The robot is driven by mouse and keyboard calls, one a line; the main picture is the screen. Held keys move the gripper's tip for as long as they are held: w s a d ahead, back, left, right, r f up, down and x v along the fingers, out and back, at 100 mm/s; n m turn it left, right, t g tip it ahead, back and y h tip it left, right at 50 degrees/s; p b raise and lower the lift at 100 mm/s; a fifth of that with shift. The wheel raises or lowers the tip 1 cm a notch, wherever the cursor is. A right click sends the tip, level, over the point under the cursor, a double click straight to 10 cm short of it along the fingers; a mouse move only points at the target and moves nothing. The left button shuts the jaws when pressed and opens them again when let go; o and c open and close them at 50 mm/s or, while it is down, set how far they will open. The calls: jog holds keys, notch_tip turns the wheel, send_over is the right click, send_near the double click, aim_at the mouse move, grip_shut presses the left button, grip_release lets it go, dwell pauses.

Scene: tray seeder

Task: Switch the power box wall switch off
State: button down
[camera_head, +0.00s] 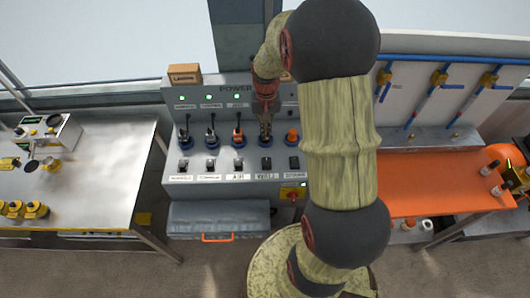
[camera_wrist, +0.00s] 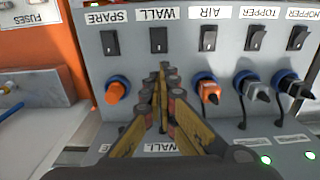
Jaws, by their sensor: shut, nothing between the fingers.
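The grey power box (camera_head: 222,88) stands at the back centre in the head view. Its wall switch (camera_head: 266,163) is a dark rocker above the WALL label, second from the right in the row. In the wrist view the box appears upside down, and the wall switch (camera_wrist: 158,40) is at upper centre under its label. My gripper (camera_wrist: 163,70) is shut and empty, its fingertips close to the switch; I cannot tell whether they touch. In the head view my gripper (camera_head: 265,138) is over the WALL plug position, hiding that socket and its lamp. The rocker's position is unclear.
The spare switch (camera_wrist: 109,43) and air switch (camera_wrist: 208,38) flank the wall switch. An orange air plug (camera_wrist: 208,90) and an orange-capped spare socket (camera_wrist: 116,92) flank my fingers. A metal table (camera_head: 120,165) is left, an orange bench (camera_head: 410,185) right.

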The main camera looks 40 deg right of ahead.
aim_at(266, 160)
notch_tip(266, 160, down, 14)
jog(key=shift+r+b, duration=0.1)
jog(key=shift+b, duration=0.55)
dwell(0.3)
jog(key=shift+w+d+f+g+y+p, duration=0.15)
jog(key=shift+f+g+y+p, duration=0.15)
jog(key=shift+f+g, duration=0.15)
jog(key=shift+r, duration=0.1)
jog(key=shift+s+a+r+p, duration=0.35)
jog(key=shift+s+a, duration=0.15)
jog(key=shift+s, duration=0.15)
